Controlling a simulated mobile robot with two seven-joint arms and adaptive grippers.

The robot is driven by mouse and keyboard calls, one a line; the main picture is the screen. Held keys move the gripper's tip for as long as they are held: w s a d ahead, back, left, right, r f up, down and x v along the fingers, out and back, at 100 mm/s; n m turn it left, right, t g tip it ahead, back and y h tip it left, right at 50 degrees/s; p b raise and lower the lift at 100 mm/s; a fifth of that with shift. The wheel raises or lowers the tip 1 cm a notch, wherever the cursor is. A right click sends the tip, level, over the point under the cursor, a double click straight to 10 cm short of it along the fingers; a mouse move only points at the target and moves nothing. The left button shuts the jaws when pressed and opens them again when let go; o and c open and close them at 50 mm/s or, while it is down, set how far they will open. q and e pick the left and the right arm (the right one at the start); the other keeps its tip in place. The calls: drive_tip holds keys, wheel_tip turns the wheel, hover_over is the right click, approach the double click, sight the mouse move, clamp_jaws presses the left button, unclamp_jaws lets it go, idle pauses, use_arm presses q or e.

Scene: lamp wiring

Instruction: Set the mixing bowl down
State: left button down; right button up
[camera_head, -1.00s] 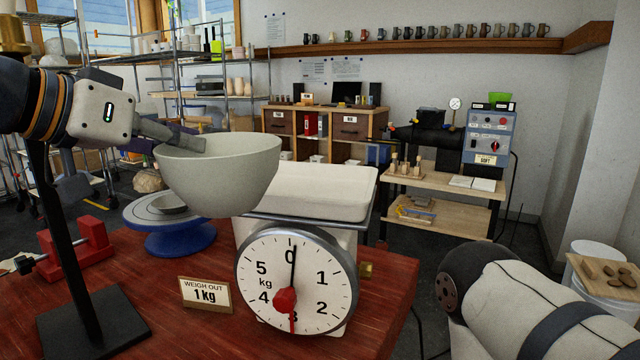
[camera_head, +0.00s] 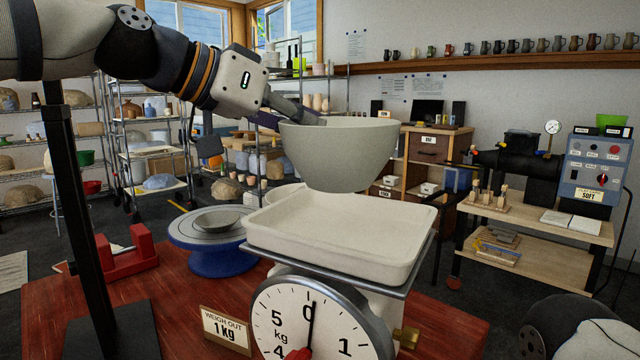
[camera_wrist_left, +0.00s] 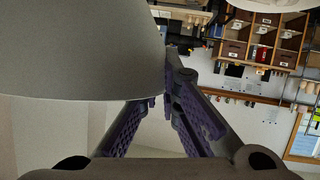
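The mixing bowl (camera_head: 340,152) is pale grey, upright and held in the air, above or just behind the back of the scale's tray in the head view. My left gripper (camera_head: 312,118) comes from the left and is shut on its rim. In the left wrist view the bowl (camera_wrist_left: 75,50) covers the upper left and hides part of the finger pads (camera_wrist_left: 165,110). The weighing scale (camera_head: 318,320) carries a shallow cream tray (camera_head: 340,238), empty where visible. Its dial pointer stands near 0. My right gripper is out of view.
A blue banding wheel (camera_head: 215,258) with a small grey dish stands left of the scale. A red clamp (camera_head: 125,255), a black post and a "weigh out 1 kg" card (camera_head: 225,330) are also on the red table. Shelves stand behind.

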use_arm(q)
drive_tip(key=w+f, duration=0.1)
drive_tip(key=f, duration=0.1)
drive_tip(key=w+f, duration=0.1)
drive_tip(key=f, duration=0.2)
drive_tip(key=w+d+f, duration=0.1)
drive_tip(key=f, duration=0.2)
drive_tip(key=shift+w, duration=0.4)
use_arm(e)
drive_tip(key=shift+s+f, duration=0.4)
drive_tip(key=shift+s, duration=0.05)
use_arm(q)
drive_tip(key=shift+d, duration=0.1)
drive_tip(key=shift+f, duration=0.2)
drive_tip(key=c, duration=1.8)
unclamp_jaws()
